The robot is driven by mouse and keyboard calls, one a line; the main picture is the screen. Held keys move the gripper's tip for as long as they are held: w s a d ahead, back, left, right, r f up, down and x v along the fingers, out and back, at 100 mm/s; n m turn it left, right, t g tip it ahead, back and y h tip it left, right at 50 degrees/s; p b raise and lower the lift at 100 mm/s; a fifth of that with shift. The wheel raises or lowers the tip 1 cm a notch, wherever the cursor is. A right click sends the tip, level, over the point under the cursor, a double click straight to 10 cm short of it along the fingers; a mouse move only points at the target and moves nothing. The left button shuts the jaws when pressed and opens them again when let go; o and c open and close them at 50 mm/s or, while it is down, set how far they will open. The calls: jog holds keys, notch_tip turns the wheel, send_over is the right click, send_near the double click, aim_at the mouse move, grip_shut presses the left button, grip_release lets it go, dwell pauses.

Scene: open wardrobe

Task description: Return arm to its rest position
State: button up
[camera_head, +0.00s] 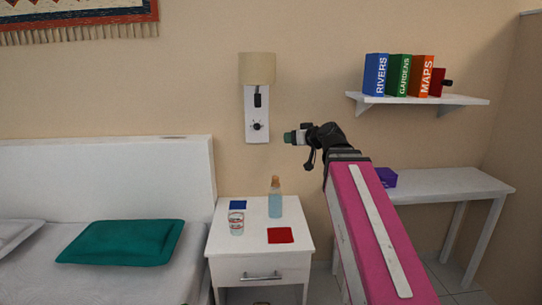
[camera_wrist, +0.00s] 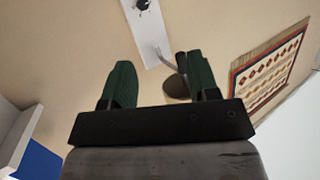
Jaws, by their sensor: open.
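My gripper (camera_head: 292,138) is raised in front of the wall, in the middle of the head view, at the end of my pink arm. It points left, just right of the wall lamp's plate. In the wrist view its two green fingers (camera_wrist: 162,88) stand wide apart with nothing held between them. The wall lamp (camera_head: 257,70) has a beige shade and a white plate with a dark knob. In the wrist view its white plate (camera_wrist: 147,32) lies beyond the fingers, and its shade is partly hidden behind the right finger.
A nightstand (camera_head: 222,240) below holds a bottle (camera_head: 275,198), a glass (camera_head: 236,223), a blue cloth (camera_head: 238,205) and a red cloth (camera_head: 280,235). A bed (camera_head: 110,175) stands left. A wall shelf (camera_head: 425,100) with books and a white desk (camera_head: 450,183) with a purple box (camera_head: 387,178) are right.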

notch_tip(320, 180, down, 15)
jog(key=d+m+g+h, duration=0.2)
jog(key=g, duration=0.1)
jog(key=s+d+f+m+g+h, duration=0.1)
jog(key=s+f, duration=0.4)
jog(key=f, duration=0.5)
jog(key=s+d+f+m+g+h, duration=0.1)
jog(key=s+d+f+g+h, duration=0.2)
jog(key=f, duration=0.8)
jog(key=s+d+f+m+g+h, duration=0.2)
jog(key=s+d+f+g, duration=0.2)
jog(key=f, duration=0.6)
jog(key=s+g, duration=0.1)
jog(key=s, duration=0.1)
jog(key=shift+s+d+f+h, duration=0.15)
jog(key=shift+s+f+h, duration=0.05)
jog(key=shift+s+h, duration=0.15)
